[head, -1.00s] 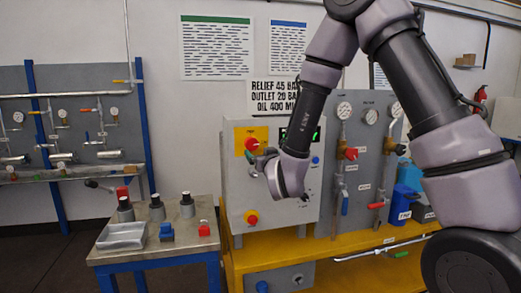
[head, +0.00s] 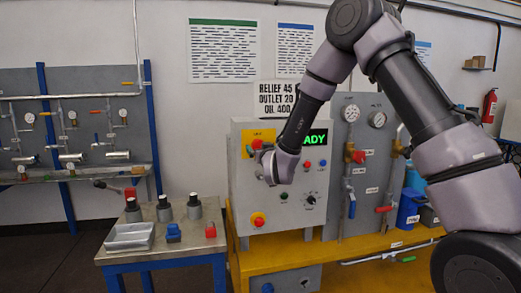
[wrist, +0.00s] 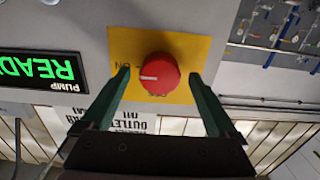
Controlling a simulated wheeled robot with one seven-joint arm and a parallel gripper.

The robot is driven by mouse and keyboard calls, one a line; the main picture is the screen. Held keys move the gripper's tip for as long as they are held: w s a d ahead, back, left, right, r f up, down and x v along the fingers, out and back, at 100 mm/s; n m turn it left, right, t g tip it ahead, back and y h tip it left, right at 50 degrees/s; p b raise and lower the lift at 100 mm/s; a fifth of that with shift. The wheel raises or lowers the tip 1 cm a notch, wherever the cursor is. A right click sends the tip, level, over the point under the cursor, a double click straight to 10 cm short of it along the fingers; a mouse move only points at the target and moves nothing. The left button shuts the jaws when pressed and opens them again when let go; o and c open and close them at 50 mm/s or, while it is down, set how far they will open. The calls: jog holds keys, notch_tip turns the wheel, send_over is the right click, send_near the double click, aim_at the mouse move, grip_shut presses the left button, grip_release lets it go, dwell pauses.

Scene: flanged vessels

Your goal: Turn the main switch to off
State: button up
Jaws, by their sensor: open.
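The main switch is a round red knob (wrist: 160,72) on a yellow plate (wrist: 182,46), seen upside down in the wrist view. Its white mark points left, toward the label ON; another label below the knob is partly hidden. My gripper (wrist: 159,80) is open, with one green finger on each side of the knob and gaps showing between. In the head view the red knob (head: 256,144) is on the upper left of the grey control cabinet (head: 243,190), and my gripper (head: 262,152) is right at it, partly covering the yellow plate.
A green READY display (wrist: 40,67) is beside the plate. A red-and-yellow button (head: 258,220) is lower on the cabinet, with small buttons and a black dial (head: 310,199) to the right. A side table (head: 160,250) with a tray and several small parts stands left.

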jog(key=c, duration=1.4)
